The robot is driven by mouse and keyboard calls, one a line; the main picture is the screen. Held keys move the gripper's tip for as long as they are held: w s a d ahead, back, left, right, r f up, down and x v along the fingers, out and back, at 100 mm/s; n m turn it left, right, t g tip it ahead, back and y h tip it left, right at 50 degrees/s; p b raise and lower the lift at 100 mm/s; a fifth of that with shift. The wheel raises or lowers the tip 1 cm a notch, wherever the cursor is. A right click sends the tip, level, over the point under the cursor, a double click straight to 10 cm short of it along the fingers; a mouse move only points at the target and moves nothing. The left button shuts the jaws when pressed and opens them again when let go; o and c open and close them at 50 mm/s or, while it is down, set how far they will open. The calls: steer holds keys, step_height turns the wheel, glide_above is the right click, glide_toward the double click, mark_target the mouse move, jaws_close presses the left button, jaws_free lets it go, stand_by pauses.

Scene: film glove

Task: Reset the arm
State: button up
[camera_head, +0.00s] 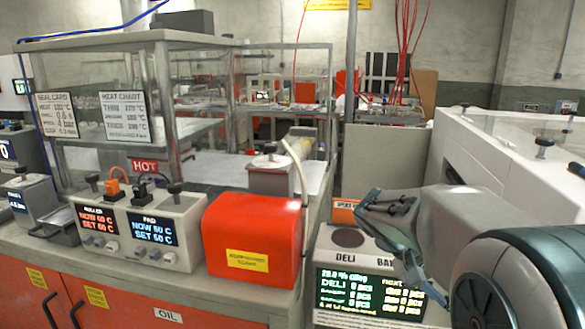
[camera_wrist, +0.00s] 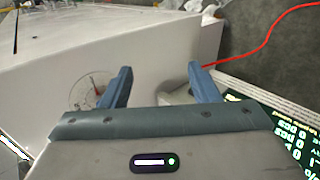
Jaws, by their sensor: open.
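My gripper (camera_head: 392,232) is at the right of the head view, above the deli scale (camera_head: 345,262) and its lit display. In the wrist view, the two blue fingers of my gripper (camera_wrist: 156,86) are spread apart with nothing between them. Part of my arm fills the lower right of the head view. Part of the scale's display (camera_wrist: 285,130) shows at the right edge of the wrist view.
A red box (camera_head: 252,240) and a two-display heater unit (camera_head: 135,230) stand on the counter to the left. A glass enclosure (camera_head: 190,110) rises behind them. A white cabinet (camera_head: 505,150) is at the right. A red cable (camera_wrist: 250,45) crosses the grey floor.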

steer(key=s+a+r+n+t+y+p, duration=0.1)
steer(key=s+a+r+t+y+p, duration=0.1)
steer(key=s+a+y+p, duration=0.2)
steer(key=s+a+r+t+y+p, duration=0.2)
steer(key=s+a+y+p, duration=0.3)
steer(key=a, duration=0.6)
steer(key=s+p, duration=0.1)
steer(key=s, duration=0.1)
steer(key=shift+s+r+n+t, duration=0.2)
steer(key=shift+s+n+t, duration=0.2)
steer(key=c, duration=0.4)
steer(key=shift+d, duration=0.1)
